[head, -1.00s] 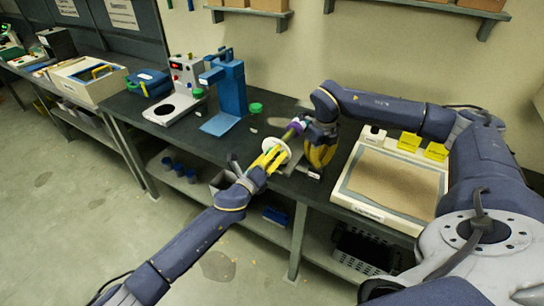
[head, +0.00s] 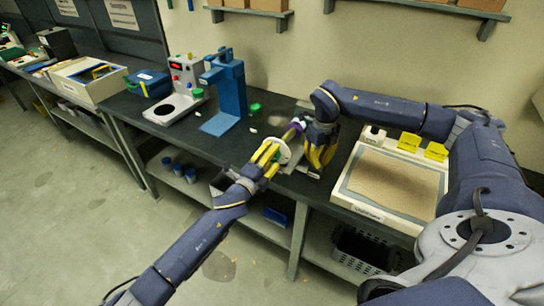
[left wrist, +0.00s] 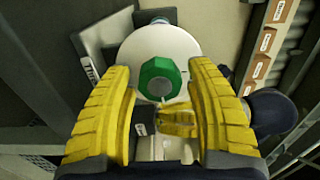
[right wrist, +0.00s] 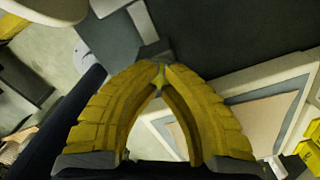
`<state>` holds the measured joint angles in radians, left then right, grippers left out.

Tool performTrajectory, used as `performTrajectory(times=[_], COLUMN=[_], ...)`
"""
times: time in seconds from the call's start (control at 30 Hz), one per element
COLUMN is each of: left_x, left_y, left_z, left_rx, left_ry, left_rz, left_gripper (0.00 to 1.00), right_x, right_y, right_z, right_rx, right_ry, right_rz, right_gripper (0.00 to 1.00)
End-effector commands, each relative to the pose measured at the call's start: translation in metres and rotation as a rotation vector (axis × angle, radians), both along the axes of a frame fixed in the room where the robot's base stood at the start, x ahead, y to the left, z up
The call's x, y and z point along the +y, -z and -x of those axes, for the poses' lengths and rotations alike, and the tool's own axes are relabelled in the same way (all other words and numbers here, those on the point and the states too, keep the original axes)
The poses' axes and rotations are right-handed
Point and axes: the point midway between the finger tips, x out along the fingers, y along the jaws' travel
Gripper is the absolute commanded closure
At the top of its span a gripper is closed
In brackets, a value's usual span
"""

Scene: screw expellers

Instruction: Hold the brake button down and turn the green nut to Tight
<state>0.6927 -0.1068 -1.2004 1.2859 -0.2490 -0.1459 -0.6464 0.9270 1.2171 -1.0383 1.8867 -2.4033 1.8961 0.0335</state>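The green nut (left wrist: 160,79) faces the left wrist camera, in front of a round white disc (left wrist: 150,42). The disc also shows in the head view (head: 285,151). My left gripper (left wrist: 160,74) is open, with one yellow finger on each side of the nut and visible gaps between. My right gripper (right wrist: 159,76) has its fingertips together, pointing down beside the fixture in the head view (head: 315,170). Its yellow fingers also show below the nut in the left wrist view. I cannot make out the brake button; the right fingertips may hide it. A dark label plate (left wrist: 88,66) is partly covered.
A blue press-like stand (head: 229,92) and a grey device with a red display (head: 182,85) stand left on the dark bench. A framed tan tray (head: 395,187) lies to the right. A small green cap (head: 254,107) lies behind the fixture.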

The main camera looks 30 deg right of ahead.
Motion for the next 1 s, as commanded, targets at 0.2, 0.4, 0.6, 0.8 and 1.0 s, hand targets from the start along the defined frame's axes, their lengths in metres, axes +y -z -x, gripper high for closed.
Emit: performTrajectory(times=[0.2,0.4,0.6,0.8,1.0], left_x=[0.0001,0.0002,0.0004,0.0006,0.0003], left_y=[0.0001,0.0,0.0,-0.0001,0.0003], left_z=[0.0,-0.0001,-0.0005,-0.0007,-0.0002], left_rx=[-0.002,-0.007,-0.209,-0.492,-0.536], left_ry=[0.0,0.0,0.0,0.0,0.0], left_rz=[-0.001,-0.004,-0.114,-0.266,-0.29], left_gripper=[0.71,0.87,0.87,0.87,0.49], right_x=[0.0001,0.0,0.0001,0.0001,0.0], right_y=[0.0005,0.0005,0.0005,0.0005,0.0005], right_z=[0.0003,0.0003,0.0003,0.0003,0.0003], right_rx=[0.001,0.001,0.001,0.001,0.001], right_ry=[0.0,0.0,0.0,0.0,0.0], right_rz=[0.0,0.0,0.0,0.0,0.0], right_gripper=[1.0,1.0,1.0,1.0,1.0])
